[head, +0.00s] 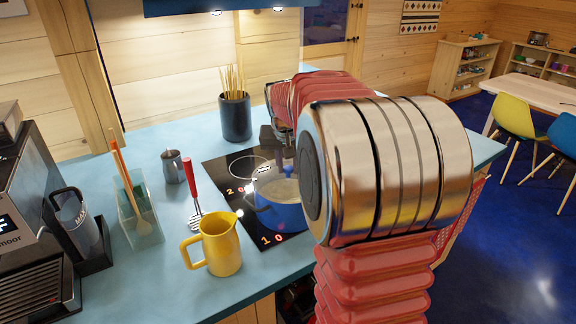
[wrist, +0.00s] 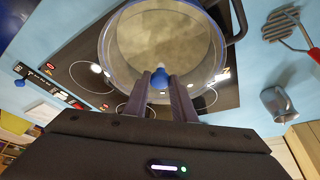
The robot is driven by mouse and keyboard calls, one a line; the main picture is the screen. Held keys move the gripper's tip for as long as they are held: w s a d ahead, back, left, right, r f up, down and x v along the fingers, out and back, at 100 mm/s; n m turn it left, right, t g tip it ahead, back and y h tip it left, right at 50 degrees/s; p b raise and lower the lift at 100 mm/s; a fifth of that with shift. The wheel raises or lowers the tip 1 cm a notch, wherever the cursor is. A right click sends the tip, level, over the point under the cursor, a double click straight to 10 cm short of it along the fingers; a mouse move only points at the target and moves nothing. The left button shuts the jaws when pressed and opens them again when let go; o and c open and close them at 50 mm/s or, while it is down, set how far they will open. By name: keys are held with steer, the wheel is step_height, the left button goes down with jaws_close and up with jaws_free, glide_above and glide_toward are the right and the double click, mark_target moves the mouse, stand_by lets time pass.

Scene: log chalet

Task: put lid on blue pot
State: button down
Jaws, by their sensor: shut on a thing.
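The blue pot (head: 281,218) stands on the black hob in the head view, partly hidden behind my arm. In the wrist view its blue rim (wrist: 222,47) shows under a clear glass lid (wrist: 150,40) with a blue knob (wrist: 159,78). My gripper (wrist: 160,88) is shut on the lid by its knob. The lid is over the pot, roughly lined up with it. I cannot tell whether the lid touches the rim or hangs just above it. In the head view my arm hides most of the gripper and lid.
A yellow jug (head: 219,245) stands close in front of the pot, with a red-handled masher (head: 194,200) and a metal cup (head: 173,166) to the left. A dark utensil pot (head: 235,117) stands behind the hob (head: 222,169). A coffee machine (head: 30,225) fills the far left.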

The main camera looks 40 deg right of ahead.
steer(key=shift+f, duration=0.25)
stand_by(0.4)
steer(key=c, duration=0.9)
jaws_free()
steer(key=shift+r, duration=0.1)
steer(key=shift+r, duration=3.4)
